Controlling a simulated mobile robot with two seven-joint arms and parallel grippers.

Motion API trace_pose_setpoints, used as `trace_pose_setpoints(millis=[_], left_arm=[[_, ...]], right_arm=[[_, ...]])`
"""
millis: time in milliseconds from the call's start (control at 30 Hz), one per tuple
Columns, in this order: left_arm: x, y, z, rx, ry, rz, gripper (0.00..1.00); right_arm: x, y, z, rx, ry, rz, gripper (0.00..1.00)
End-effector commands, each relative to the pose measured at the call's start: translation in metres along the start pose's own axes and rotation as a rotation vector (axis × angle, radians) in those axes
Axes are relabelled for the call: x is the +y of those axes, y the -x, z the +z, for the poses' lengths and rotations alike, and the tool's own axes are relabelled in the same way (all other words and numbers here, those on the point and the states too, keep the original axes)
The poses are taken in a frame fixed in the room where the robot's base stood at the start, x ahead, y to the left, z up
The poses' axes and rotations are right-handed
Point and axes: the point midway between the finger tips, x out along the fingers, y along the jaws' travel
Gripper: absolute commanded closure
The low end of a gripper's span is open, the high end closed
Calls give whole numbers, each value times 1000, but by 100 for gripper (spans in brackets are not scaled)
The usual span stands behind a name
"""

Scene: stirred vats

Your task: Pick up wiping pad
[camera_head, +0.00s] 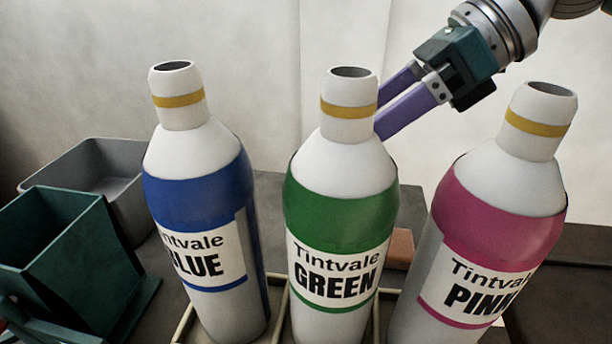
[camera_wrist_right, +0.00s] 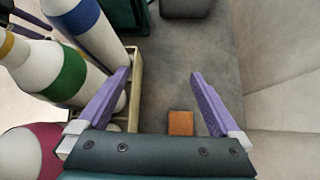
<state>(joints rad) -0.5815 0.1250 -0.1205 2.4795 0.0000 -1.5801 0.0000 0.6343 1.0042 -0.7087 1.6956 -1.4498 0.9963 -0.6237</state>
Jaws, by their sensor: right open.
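The wiping pad appears to be a small orange-brown block (camera_wrist_right: 180,123) lying on the grey surface in the right wrist view. It shows between my right gripper's purple fingers, nearer the right one, and apart from both. In the head view only part of the pad (camera_head: 401,249) shows, low behind the green and pink bottles. My right gripper (camera_wrist_right: 160,74) is open and empty. In the head view my right gripper (camera_head: 388,105) reaches in from the upper right, above and behind the bottles, with its fingertips partly hidden by the green bottle.
A blue-labelled bottle (camera_head: 198,180), a green-labelled bottle (camera_head: 342,200) and a pink-labelled bottle (camera_head: 500,210) stand in a beige rack (camera_head: 279,318). A dark green bin (camera_head: 70,240) and a grey tub (camera_head: 120,165) stand left. Bare surface (camera_wrist_right: 180,60) lies beyond the pad.

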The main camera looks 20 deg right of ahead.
Motion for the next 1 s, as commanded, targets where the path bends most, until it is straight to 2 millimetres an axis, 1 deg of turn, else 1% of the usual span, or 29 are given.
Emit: trace_pose_setpoints(millis=[33, 100, 200, 233, 300, 367, 467, 600, 767, 1000], left_arm=[[1, -37, 12, 0, -1, -1, 48], [2, -54, 17, 0, -1, -1, 48], [2, -69, 22, 0, -1, -1, 48], [2, -71, 22, 0, -1, -1, 48], [2, -74, 23, 1, -1, -1, 48], [2, -75, 24, 1, -1, -1, 48], [3, -76, 24, 1, 0, -1, 48], [4, -80, 24, 3, 3, 2, 48], [5, -83, 25, 4, 8, 5, 48], [6, -91, 28, 5, 10, 7, 48]], right_arm=[[-20, -12, -46, 96, 37, -33, 0], [-36, -7, -81, 217, 69, -61, 0], [-52, 4, -116, 341, 90, -88, 0], [-55, 8, -123, 369, 93, -93, 0], [-59, 13, -133, 411, 97, -99, 0], [-60, 14, -138, 429, 98, -102, 0], [-61, 7, -142, 435, 97, -100, 0], [-63, -14, -150, 432, 97, -97, 0], [-64, -32, -156, 431, 98, -97, 0], [-66, -68, -168, 430, 96, -97, 0]])
